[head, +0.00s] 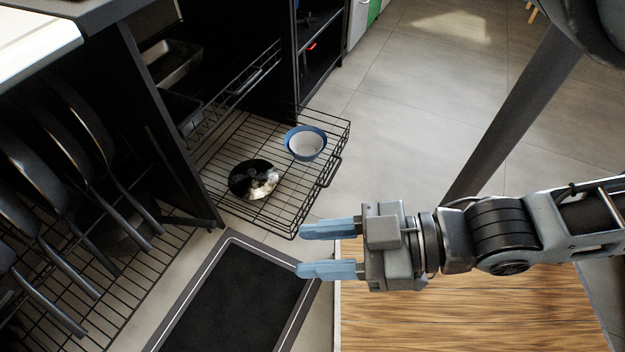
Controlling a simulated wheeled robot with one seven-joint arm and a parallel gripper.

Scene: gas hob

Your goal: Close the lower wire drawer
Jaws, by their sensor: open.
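The lower wire drawer (226,151) is pulled out from the dark cabinet, low above the floor. It is a black wire basket with a handle (331,171) on its front side. A blue bowl with a pale inside (305,143) and a dark, shiny bowl (253,180) stand in it. My gripper (329,250) is open and empty, with two blue fingers pointing left. In the picture it is below the drawer's front corner, apart from it. The height gap between them is hard to tell.
An upper wire drawer (226,101) with metal trays (173,62) sits above it in the cabinet. Several dark pans (62,150) stand in a rack at left. A black mat (232,300) lies on the floor. Tiled floor (420,95) right of the drawer is clear.

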